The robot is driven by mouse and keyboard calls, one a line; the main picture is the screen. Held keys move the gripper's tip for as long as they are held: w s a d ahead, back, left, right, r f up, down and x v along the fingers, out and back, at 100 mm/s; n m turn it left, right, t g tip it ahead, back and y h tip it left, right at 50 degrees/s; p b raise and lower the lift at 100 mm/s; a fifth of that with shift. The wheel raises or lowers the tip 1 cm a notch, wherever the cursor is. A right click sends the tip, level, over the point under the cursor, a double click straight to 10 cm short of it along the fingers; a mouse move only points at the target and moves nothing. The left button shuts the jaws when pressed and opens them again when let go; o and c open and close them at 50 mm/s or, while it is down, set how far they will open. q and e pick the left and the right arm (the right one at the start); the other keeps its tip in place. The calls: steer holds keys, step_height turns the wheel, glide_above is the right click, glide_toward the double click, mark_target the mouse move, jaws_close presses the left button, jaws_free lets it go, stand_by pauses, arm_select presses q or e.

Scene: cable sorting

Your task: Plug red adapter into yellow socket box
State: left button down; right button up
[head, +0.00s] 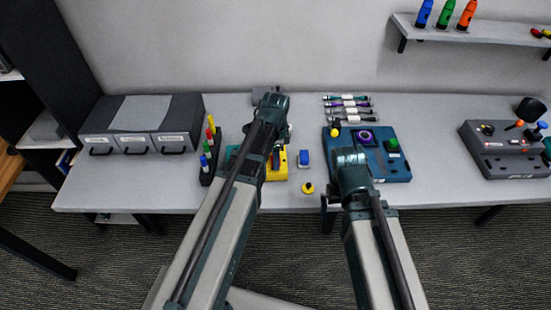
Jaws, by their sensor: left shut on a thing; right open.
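The yellow socket box (280,174) lies on the table, mostly covered by my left arm; its right part shows. My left gripper (275,158) is at the box, largely hidden behind its own arm. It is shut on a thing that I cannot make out. I cannot clearly see the red adapter, nor tell whether anything sits in the socket. My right gripper (328,203) is open near the table's front edge, in front of the blue device, and appears empty.
A small blue block (303,158) and a yellow round knob (308,188) lie right of the box. A rack of coloured pegs (208,170) stands left. A blue device (397,172), several cables (348,107), a drawer unit (140,127) and a grey control box (500,160) also occupy the table.

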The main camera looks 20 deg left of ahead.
arm_select(q)
steer(key=shift+f+b, duration=0.4)
steer(key=shift+b, duration=0.05)
stand_by(0.4)
stand_by(0.3)
jaws_free()
stand_by(0.4)
steer(key=shift+r, duration=0.1)
steer(key=shift+r+p, duration=3.45)
steer(key=shift+p, duration=0.1)
